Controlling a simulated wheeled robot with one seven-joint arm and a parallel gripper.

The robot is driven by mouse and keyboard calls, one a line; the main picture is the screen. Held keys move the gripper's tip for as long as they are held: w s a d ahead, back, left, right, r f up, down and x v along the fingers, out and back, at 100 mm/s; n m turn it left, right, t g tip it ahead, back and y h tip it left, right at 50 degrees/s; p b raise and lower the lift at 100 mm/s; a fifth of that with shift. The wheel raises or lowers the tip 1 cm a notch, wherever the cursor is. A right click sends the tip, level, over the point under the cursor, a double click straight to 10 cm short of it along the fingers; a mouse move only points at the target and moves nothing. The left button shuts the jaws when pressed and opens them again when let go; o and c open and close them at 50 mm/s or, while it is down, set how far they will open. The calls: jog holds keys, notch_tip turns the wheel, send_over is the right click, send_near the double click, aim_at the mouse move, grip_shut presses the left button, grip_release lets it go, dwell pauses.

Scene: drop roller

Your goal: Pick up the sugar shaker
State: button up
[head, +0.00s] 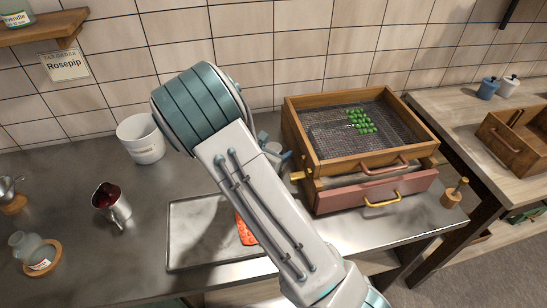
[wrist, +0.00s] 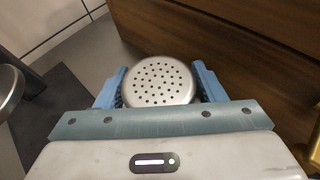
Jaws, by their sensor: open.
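The sugar shaker (wrist: 158,80), with a round silver lid full of small holes, shows in the wrist view between the two blue fingers of my gripper (wrist: 160,88). The gripper is open, with one finger on each side of the lid. I cannot tell whether either finger touches it. The shaker's body is hidden below the lid. In the head view only a small pale part of the shaker (head: 272,147) shows behind my arm, beside the gripper's blue fingers (head: 276,149), left of the wooden drawer unit.
The wooden drawer unit (head: 318,162) with a mesh top holding green items stands close right of the gripper. A white bucket (head: 140,145) is to the left. A metal tray (head: 190,258) with something orange lies in front, and a metal jug (head: 112,207) stands left of it.

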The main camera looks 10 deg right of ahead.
jog(key=c, duration=0.8)
jog(key=shift+r, duration=0.15)
